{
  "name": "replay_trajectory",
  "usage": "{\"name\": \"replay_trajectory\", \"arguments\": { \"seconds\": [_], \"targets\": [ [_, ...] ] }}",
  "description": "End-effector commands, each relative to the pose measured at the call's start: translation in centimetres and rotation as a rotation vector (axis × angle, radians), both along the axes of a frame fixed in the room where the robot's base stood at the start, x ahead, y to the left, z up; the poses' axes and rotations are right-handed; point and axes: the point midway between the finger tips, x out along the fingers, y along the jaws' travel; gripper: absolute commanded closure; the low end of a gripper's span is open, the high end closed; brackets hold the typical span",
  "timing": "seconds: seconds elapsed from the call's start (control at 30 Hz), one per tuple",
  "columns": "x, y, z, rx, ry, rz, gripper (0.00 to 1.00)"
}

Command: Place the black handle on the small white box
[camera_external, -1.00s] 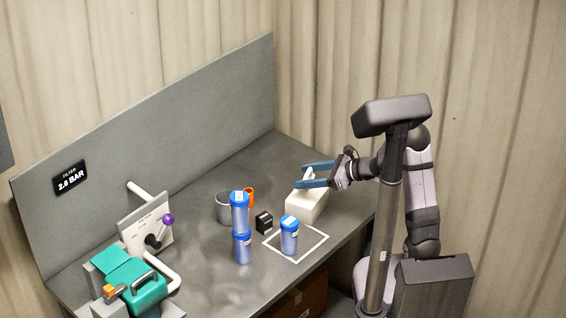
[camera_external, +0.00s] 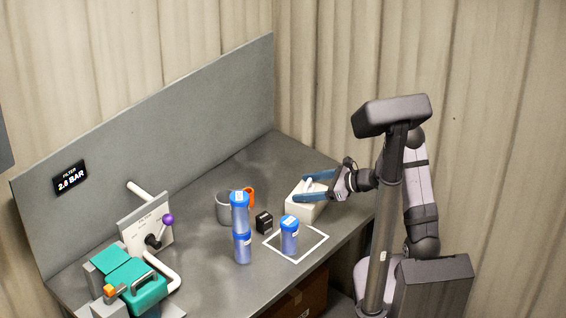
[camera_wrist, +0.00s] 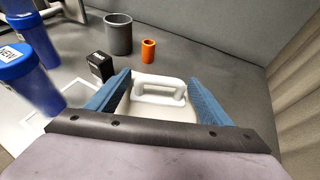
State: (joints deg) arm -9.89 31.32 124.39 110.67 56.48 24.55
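A white box (camera_external: 304,204) stands at the table's right end, and a white handle (camera_wrist: 160,88) rises from its top. My gripper (camera_external: 304,188) is low over this box. Its blue fingers are apart on either side of the white handle, and the wrist view shows gaps on both sides, so it is open (camera_wrist: 160,85). No loose black handle is clear to me. A small black block (camera_external: 264,222) with pale print stands left of the white box, and it also shows in the wrist view (camera_wrist: 100,67). A dark handle (camera_external: 144,281) sits on a teal case.
Blue-capped bottles (camera_external: 240,220) and another one (camera_external: 289,236), in a white outlined square (camera_external: 318,247), stand near the front. A grey cup (camera_external: 224,208) and an orange cup (camera_wrist: 148,50) stand behind. A valve panel (camera_external: 140,222) and a teal case (camera_external: 135,298) occupy the left.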

Motion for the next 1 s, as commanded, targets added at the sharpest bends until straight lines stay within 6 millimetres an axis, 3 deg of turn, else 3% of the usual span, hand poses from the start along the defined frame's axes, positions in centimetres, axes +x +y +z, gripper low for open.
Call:
{"name": "replay_trajectory", "arguments": {
  "seconds": [0.47, 1.0],
  "targets": [
    [0.0, -0.1, 0.6, 0.000, 0.000, 0.000, 0.24],
    [-3.0, -7.6, 3.7, 0.000, -0.003, -0.005, 0.24]
  ]
}}
